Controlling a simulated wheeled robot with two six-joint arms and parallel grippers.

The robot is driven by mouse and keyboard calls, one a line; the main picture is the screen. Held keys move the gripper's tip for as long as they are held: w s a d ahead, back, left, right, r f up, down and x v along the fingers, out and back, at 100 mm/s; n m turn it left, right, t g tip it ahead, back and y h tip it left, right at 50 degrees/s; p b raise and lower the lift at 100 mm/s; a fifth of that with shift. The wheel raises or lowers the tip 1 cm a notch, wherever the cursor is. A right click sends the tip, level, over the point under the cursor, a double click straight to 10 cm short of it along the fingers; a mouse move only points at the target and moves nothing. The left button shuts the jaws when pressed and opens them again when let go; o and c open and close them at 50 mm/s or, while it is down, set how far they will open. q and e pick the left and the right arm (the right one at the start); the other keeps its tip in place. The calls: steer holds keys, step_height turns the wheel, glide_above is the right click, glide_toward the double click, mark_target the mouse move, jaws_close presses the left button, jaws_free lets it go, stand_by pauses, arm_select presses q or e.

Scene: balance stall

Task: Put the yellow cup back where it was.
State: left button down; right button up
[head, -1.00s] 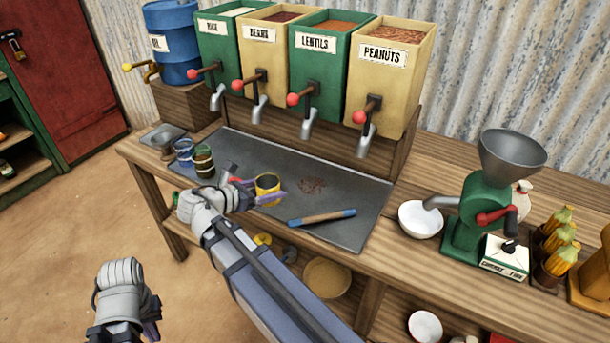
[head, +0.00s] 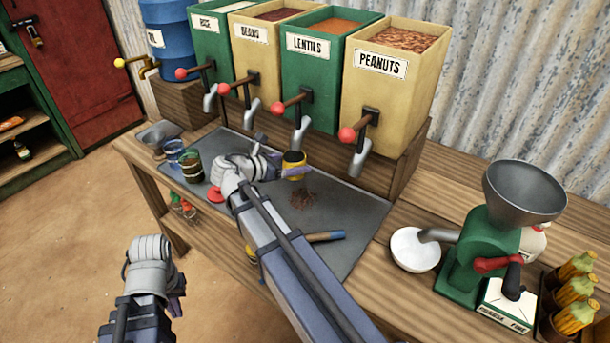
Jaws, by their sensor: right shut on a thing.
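The yellow cup (head: 294,170) is upright, with a dark inside, over the back half of the grey metal tray (head: 372,210). My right gripper (head: 285,170) comes from the left side and is shut on it. The cup is in front of the taps, near the lentils tap (head: 300,135). I cannot tell whether its bottom touches the tray. My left gripper (head: 178,290) is low at the left, over the floor and away from the table; its jaw opening is not clear.
A small brown heap (head: 303,198) lies on the tray just in front of the cup. A blue cup (head: 174,152) and a green-brown cup (head: 193,168) stand at the tray's left end. A white bowl (head: 412,250) stands right.

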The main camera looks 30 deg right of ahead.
mark_target(296, 189)
steer(key=shift+d+f+b, duration=0.1)
steer(key=shift+f+b, duration=1.45)
steer(key=shift+b, duration=0.05)
steer(key=shift+d, duration=0.15)
step_height(296, 189, down, 4)
steer(key=b, duration=0.4)
steer(key=shift+w, duration=0.15)
steer(key=shift+d, duration=0.15)
steer(key=shift+r, duration=0.1)
steer(key=o, duration=1.4)
steer(key=shift+f, duration=0.2)
steer(key=shift+o, duration=0.2)
steer(key=shift+r, duration=0.1)
